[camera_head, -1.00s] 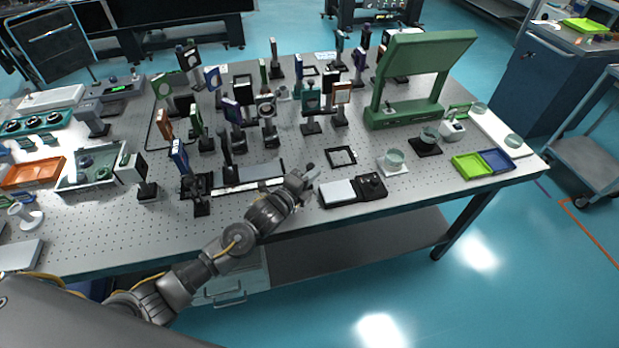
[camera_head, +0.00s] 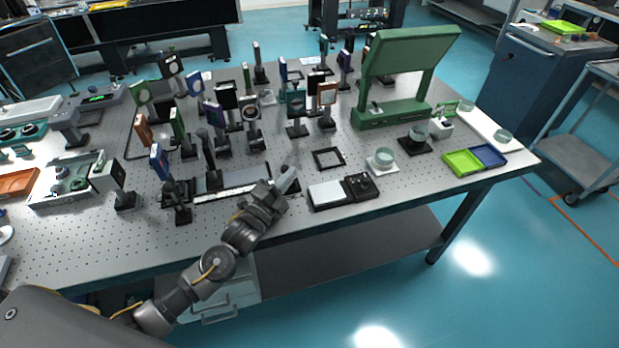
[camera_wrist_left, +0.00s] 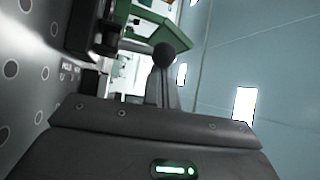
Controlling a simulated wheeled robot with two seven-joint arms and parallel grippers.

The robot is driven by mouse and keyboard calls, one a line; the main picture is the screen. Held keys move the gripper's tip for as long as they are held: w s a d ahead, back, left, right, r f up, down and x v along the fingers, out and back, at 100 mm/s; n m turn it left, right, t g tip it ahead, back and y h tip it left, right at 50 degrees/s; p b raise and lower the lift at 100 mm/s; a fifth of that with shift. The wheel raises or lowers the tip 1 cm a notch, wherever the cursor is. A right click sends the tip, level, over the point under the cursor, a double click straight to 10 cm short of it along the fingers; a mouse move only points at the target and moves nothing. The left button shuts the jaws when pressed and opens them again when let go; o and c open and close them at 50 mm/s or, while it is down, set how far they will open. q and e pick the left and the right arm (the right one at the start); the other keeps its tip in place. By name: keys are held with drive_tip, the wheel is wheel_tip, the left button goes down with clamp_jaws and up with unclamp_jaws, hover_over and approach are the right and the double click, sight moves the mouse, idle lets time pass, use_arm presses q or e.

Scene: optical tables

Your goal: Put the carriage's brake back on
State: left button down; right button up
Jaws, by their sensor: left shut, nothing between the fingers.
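A long flat rail (camera_head: 222,194) with a light scale strip lies near the table's front edge. Dark mounts (camera_head: 178,205) stand at its left end; I take them for the carriage, but cannot make out its brake. My left gripper (camera_head: 290,172) is shut and empty, just above the table near the rail's right end. In the left wrist view its narrow closed fingers (camera_wrist_left: 163,92) point at a black ball knob (camera_wrist_left: 163,55), which shows just past the tips. I cannot tell whether they touch, nor what the knob belongs to. My right gripper is not in view.
To the right of my left gripper are a white plate (camera_head: 328,193) and a black box with a knob (camera_head: 361,187). A black square frame (camera_head: 329,158) lies behind. Several upright optic mounts (camera_head: 250,115) crowd the table behind the rail. A green stand (camera_head: 392,116) rises at the right.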

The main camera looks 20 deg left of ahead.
use_arm(q)
drive_tip(key=shift+s+a+f+b, duration=0.15)
drive_tip(key=shift+s+f+b, duration=0.15)
drive_tip(key=shift+s+b, duration=0.15)
drive_tip(key=r+v, duration=0.1)
drive_tip(key=v, duration=0.3)
drive_tip(key=b+v, duration=0.1)
drive_tip(key=v, duration=0.3)
drive_tip(key=r+b+v, duration=0.1)
drive_tip(key=v, duration=0.3)
drive_tip(key=shift+s+a+r, duration=0.15)
drive_tip(key=shift+s+r, duration=0.1)
drive_tip(key=shift+r, duration=0.1)
